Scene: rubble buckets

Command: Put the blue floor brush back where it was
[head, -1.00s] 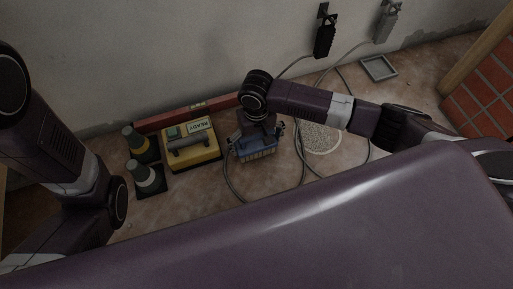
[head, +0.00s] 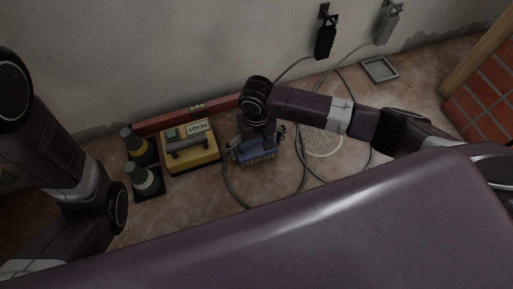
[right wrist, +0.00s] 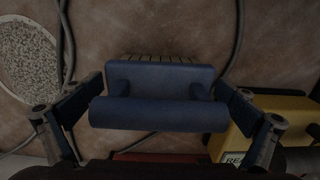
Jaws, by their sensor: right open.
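The blue floor brush (head: 257,156) is on the brown floor near the wall, bristles facing down. It fills the middle of the right wrist view (right wrist: 158,114), its round handle toward the camera. My right gripper (head: 256,144) is over the brush, with one open finger on each side. In the right wrist view small gaps show between the fingers and the handle. My left arm is at the left of the head view, but its gripper is out of sight.
A yellow case (head: 191,150) marked READY stands close left of the brush. Beside it are two dark-based cones (head: 144,178). A red beam (head: 163,121) lies along the wall. Grey cables (head: 303,172) loop right of the brush around a round gravel patch (head: 322,141).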

